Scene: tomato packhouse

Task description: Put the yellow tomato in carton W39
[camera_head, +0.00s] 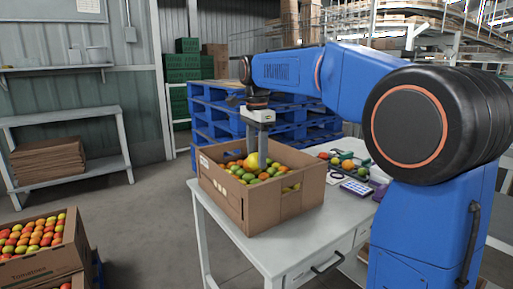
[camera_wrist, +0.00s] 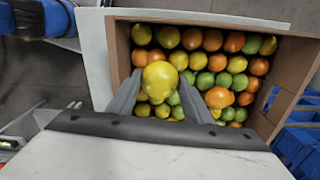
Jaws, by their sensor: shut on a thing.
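My gripper (camera_head: 256,147) points down over an open brown cardboard carton (camera_head: 222,203) on the table. It is shut on a yellow tomato (camera_head: 253,161), which shows between the two grey fingers. In the wrist view the yellow tomato (camera_wrist: 160,78) looks larger than the fruit below, held just above or at the top of the pile. The carton (camera_wrist: 285,72) holds many yellow, green, orange and red tomatoes. A small white label (camera_head: 204,161) is on its left end; its text is too small to read.
The carton stands on a white table (camera_head: 275,262). To its right lie loose tomatoes (camera_head: 348,165), a keypad (camera_head: 356,188) and a purple item (camera_head: 381,191). A tomato crate (camera_head: 50,262) is at lower left. Blue pallets (camera_head: 209,112) stand behind.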

